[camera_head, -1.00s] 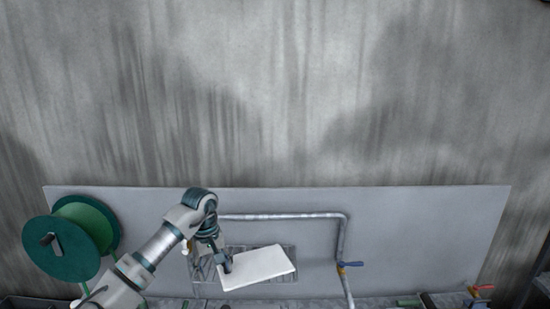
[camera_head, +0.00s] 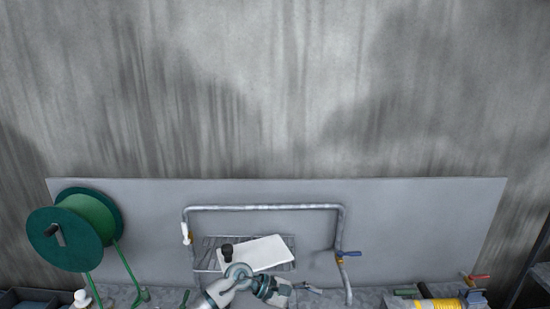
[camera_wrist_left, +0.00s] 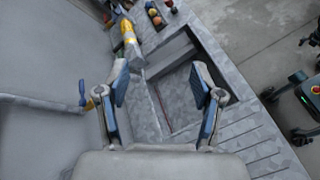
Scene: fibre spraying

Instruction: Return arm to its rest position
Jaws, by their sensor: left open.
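My left gripper (camera_head: 308,289) is low in the middle of the head view, its arm folded at the bottom edge. In the wrist view the left gripper (camera_wrist_left: 160,78) has its two blue-padded fingers spread wide with nothing between them. A grey worktop with a recessed basin (camera_wrist_left: 175,95) lies beyond the fingers. A white slab (camera_head: 263,252) with a black knob (camera_head: 227,250) sits behind the arm, apart from the gripper; the arm hides some of the area below it. My right gripper is not in view.
A green spool (camera_head: 75,232) stands at left. A grey pipe (camera_head: 265,207) with a blue-handled valve (camera_head: 348,254) frames the slab. A yellow-banded cylinder (camera_head: 432,303) lies at lower right near a red-handled valve (camera_head: 477,278).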

